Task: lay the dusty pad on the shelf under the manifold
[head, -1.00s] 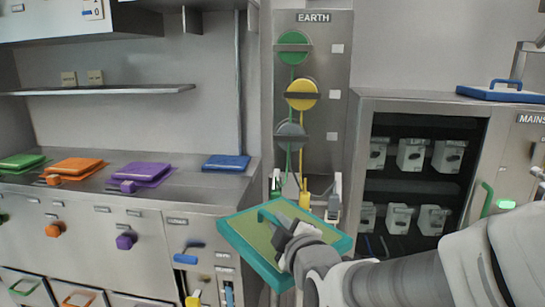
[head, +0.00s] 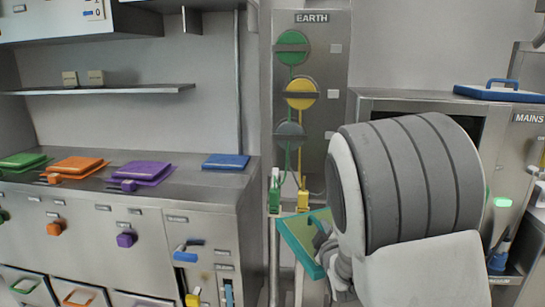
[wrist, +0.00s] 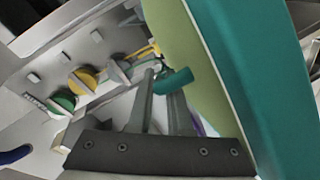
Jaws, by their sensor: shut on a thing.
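The pad (head: 297,240) has a teal rim and a dull olive-green face. It is held in the air in front of the EARTH panel, partly hidden by my arm. It fills the right half of the wrist view (wrist: 255,70). My gripper (head: 320,246) is shut on the pad's teal handle, which shows between the fingers (wrist: 165,100) in the wrist view. The upright EARTH panel (head: 338,125) carries green, yellow and grey round valves with hoses below. A wall shelf (head: 130,89) is at the left. I cannot tell which part is the manifold or its shelf.
A steel counter (head: 205,185) at the left holds green, orange, purple (head: 150,172) and blue (head: 226,161) pads. A cabinet marked MAINS stands right, with a blue lidded item (head: 500,93) on top. Two small beige boxes (head: 82,78) sit on the wall shelf.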

